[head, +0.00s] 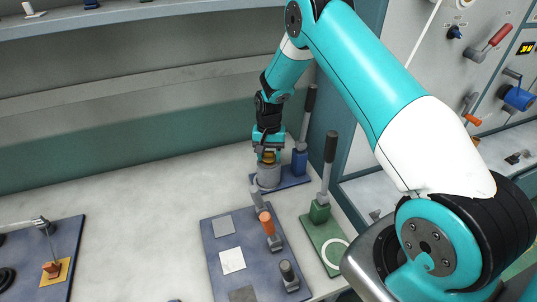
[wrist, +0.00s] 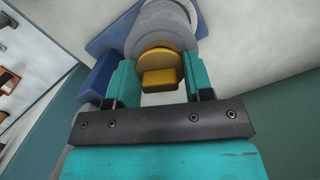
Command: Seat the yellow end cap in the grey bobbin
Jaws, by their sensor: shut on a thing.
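The yellow end cap (wrist: 159,68) is a round disc with a block-shaped grip, held between the two teal fingers of my gripper (wrist: 158,84). In the head view the cap (head: 269,157) shows just below my gripper (head: 268,151). The grey bobbin (head: 268,175) is a short upright cylinder directly under the cap. In the wrist view the bobbin (wrist: 165,22) is right beyond the cap, and the cap lies against or inside its near end. I cannot tell how deep the cap sits. The fingers partly hide the bobbin's rim.
The bobbin stands at a blue base with a blue block (head: 299,163) and a dark-handled lever. A green base with a lever (head: 320,211) is nearer. The table's left middle is clear.

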